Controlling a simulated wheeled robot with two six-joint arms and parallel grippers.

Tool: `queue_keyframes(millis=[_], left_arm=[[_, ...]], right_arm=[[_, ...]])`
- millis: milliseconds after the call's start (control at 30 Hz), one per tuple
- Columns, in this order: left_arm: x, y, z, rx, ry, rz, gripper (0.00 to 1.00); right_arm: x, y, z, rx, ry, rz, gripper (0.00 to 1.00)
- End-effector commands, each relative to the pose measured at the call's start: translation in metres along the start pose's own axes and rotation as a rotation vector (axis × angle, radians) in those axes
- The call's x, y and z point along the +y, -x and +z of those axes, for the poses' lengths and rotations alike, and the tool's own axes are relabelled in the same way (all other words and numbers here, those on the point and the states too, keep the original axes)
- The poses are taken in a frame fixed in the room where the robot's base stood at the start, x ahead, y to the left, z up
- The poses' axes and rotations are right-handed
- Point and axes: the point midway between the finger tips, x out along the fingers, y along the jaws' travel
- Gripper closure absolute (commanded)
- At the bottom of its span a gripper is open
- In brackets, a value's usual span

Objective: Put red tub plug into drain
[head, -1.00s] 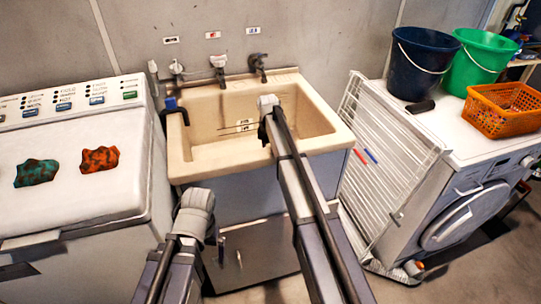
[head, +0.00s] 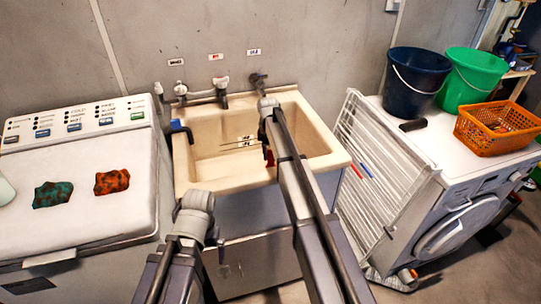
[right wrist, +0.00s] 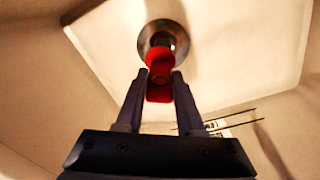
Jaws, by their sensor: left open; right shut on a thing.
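The red tub plug (right wrist: 159,92) is between the fingertips of my right gripper (right wrist: 160,78) in the right wrist view, and the gripper is shut on it. The round metal drain (right wrist: 150,30) lies just beyond the plug on the basin floor, and the plug overlaps its near edge in that view. I cannot tell how high the plug is above it. In the head view a bit of red shows beside my right arm inside the beige sink (head: 220,182); the arm hides the drain there. My left gripper (head: 221,246) hangs in front of the sink cabinet, partly hidden, open and empty.
A washer with a teal cloth (head: 53,194) and an orange cloth (head: 112,181) stands left of the sink. A white drying rack (head: 375,190) stands close on the right. Buckets and an orange basket (head: 497,128) are on the right-hand machine. The basin walls surround my right gripper.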

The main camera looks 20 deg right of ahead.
Motion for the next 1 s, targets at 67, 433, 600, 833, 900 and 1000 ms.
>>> queue_keyframes(millis=[67,433,600,833,900,1000], left_arm=[[0.001,-0.011,-0.001,0.0,0.0,0.0,0.0],[0.004,-0.045,-0.003,0.0,-0.001,0.0,0.0],[0.005,-0.055,-0.003,0.0,-0.001,0.0,0.0],[0.006,-0.059,-0.004,0.0,-0.001,0.0,0.0],[0.006,-0.059,-0.004,0.0,-0.001,0.0,0.0],[0.006,-0.059,-0.004,0.0,-0.001,0.0,0.0]], right_arm=[[0.0,-0.011,0.003,0.019,-0.004,-0.003,1.0],[-0.001,-0.043,0.007,0.124,-0.028,-0.022,1.0],[-0.002,-0.051,0.007,0.157,-0.037,-0.028,1.0],[-0.002,-0.055,0.007,0.178,-0.042,-0.031,1.0],[-0.002,-0.055,0.007,0.18,-0.042,-0.032,1.0],[-0.002,-0.055,0.007,0.181,-0.043,-0.032,1.0]])
